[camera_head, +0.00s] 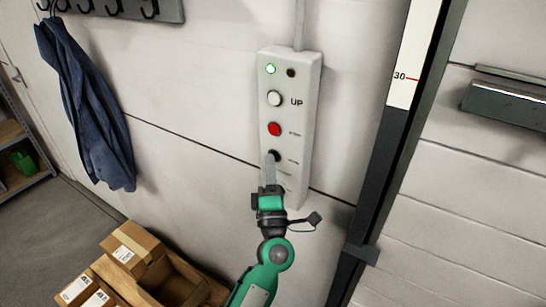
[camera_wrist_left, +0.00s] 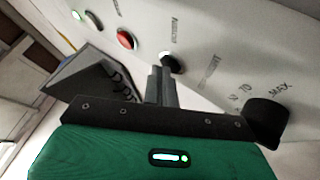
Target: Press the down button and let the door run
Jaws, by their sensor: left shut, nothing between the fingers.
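A white control box (camera_head: 307,130) is fixed to the wall. It carries a white UP button (camera_head: 275,98), a red button (camera_head: 274,129) and a dark lower button (camera_head: 275,155). A green lamp (camera_head: 270,69) at its top is lit; the lamp beside it is dark. My left gripper (camera_head: 270,158) is shut and empty, its tips at the dark button and partly covering it. In the left wrist view the fingertips (camera_wrist_left: 161,72) overlap the edge of the dark button (camera_wrist_left: 172,63); I cannot tell whether they touch it. The door (camera_head: 470,180) stands at the right. My right gripper is not in view.
A dark door post with a white scale (camera_head: 405,65) marked 30 stands right of the box. A blue coat (camera_head: 85,105) hangs from hooks at the left. Cardboard boxes (camera_head: 135,245) lie below, left of my arm. A shelf (camera_head: 20,150) stands far left.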

